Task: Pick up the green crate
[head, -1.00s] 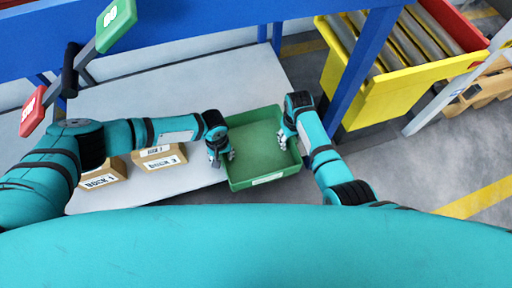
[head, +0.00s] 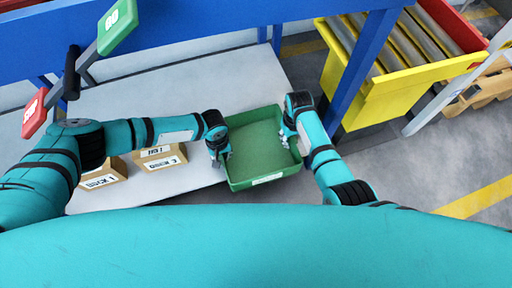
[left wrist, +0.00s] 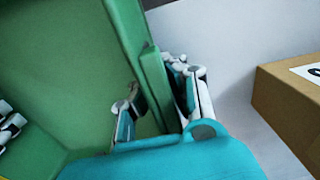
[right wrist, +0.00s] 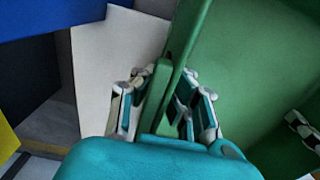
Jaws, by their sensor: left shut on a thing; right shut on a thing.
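The green crate (head: 262,150) is open-topped and looks empty. It sits at the right end of the pale table (head: 130,95). My left gripper (head: 221,152) is at the crate's left wall, and my right gripper (head: 288,138) is at its right wall. In the left wrist view my left gripper (left wrist: 158,105) has one finger inside and one outside the crate wall (left wrist: 150,70), shut on it. In the right wrist view my right gripper (right wrist: 163,105) straddles the opposite wall (right wrist: 190,45) the same way, shut on it.
Two cardboard boxes, one (head: 103,174) at the left and one (head: 160,157) nearer the crate, stand on the table left of the crate. A blue post (head: 358,70) and a yellow bin (head: 375,100) stand to the right. Open floor (head: 420,165) lies right of my right arm.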

